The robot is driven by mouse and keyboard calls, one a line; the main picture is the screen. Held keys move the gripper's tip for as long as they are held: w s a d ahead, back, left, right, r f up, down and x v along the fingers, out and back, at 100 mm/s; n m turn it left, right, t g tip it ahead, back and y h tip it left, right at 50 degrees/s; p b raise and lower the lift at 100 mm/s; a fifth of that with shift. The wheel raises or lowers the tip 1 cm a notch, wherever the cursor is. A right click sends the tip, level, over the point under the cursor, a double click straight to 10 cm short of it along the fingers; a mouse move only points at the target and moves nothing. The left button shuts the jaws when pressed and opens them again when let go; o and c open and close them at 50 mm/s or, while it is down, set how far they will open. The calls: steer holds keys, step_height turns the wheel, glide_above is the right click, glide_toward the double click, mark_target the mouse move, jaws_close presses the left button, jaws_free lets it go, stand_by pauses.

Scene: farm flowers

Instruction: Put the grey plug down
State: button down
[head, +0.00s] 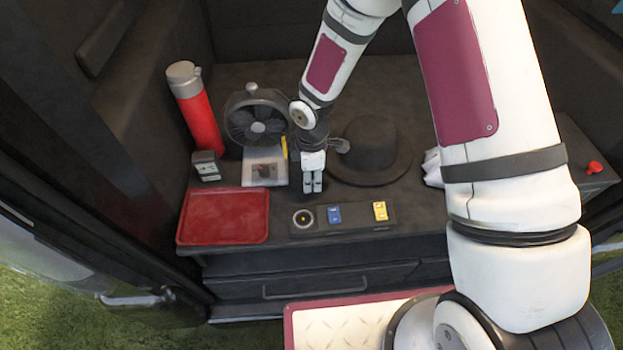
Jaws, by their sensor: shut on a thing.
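My gripper (313,184) points down over the dark counter (370,200), just behind a low dark panel. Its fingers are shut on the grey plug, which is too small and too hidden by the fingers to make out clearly. I cannot tell whether the plug touches the counter.
The dark panel (352,224) carries a round socket-like fitting, a blue piece and a yellow piece. A red tray (223,217) lies left. A fan (257,115), a red flask (195,115), a small dark box (207,166) and a black hat (370,140) stand around my gripper.

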mark_target(312, 174)
steer(key=shift+f, duration=0.55)
steer(key=shift+f, duration=0.1)
steer(key=shift+f+b, duration=0.3)
steer(key=shift+f, duration=0.1)
steer(key=shift+f, duration=0.1)
steer(key=c, duration=1.2)
jaws_free()
steer(key=shift+c, duration=0.2)
step_height(312, 174, up, 13)
steer(key=shift+r+p, duration=0.15)
steer(key=shift+p, duration=0.35)
